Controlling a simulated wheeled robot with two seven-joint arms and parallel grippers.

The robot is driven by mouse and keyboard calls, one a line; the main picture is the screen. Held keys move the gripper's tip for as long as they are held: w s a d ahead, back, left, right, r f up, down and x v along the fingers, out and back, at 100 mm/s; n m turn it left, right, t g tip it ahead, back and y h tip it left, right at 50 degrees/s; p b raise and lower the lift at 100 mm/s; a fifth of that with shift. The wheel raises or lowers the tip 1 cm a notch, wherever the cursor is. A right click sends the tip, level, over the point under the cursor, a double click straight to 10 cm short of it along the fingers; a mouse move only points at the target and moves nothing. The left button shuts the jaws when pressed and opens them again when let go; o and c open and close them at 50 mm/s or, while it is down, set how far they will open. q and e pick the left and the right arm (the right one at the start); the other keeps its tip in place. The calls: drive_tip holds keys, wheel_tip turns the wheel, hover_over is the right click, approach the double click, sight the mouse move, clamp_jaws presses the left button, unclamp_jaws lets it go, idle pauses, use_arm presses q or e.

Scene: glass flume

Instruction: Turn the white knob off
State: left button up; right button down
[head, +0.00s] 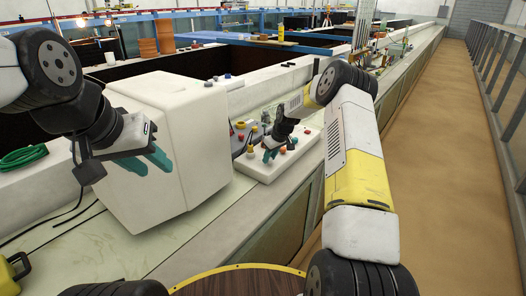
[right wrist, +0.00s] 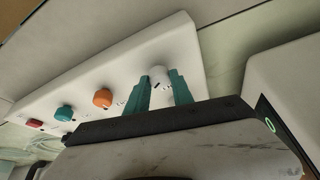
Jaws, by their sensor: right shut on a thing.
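The white knob (right wrist: 159,76) sits on a pale control panel (right wrist: 190,38) in the right wrist view. My right gripper (right wrist: 160,88) has its two teal fingers on either side of the knob and is shut on it. In the head view my right gripper (head: 276,148) reaches down to the panel (head: 262,171), and the white knob cannot be made out there. My left gripper (head: 150,165) is in the air in front of the large white box, its teal fingers apart, with nothing between them.
On the panel are an orange knob (right wrist: 103,98), a teal knob (right wrist: 64,113) and a red switch (right wrist: 35,124). A large white box (head: 180,150) stands left of the panel. A green coiled hose (head: 22,157) lies at far left. The brown floor on the right is clear.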

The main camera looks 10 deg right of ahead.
drive_tip(key=n+g, duration=0.1)
drive_tip(key=n, duration=0.2)
drive_tip(key=n+y, duration=0.1)
drive_tip(key=n, duration=0.2)
drive_tip(key=shift+w+d+g+y, duration=0.15)
drive_tip(key=shift+g+y, duration=0.15)
drive_tip(key=shift+g, duration=0.1)
drive_tip(key=n+g, duration=0.2)
drive_tip(key=n, duration=0.3)
drive_tip(key=shift+w, duration=0.1)
drive_tip(key=shift+d+n, duration=0.1)
drive_tip(key=shift+n, duration=0.2)
drive_tip(key=c, duration=1.1)
unclamp_jaws()
drive_tip(key=v, duration=0.8)
drive_tip(key=shift+f, duration=0.1)
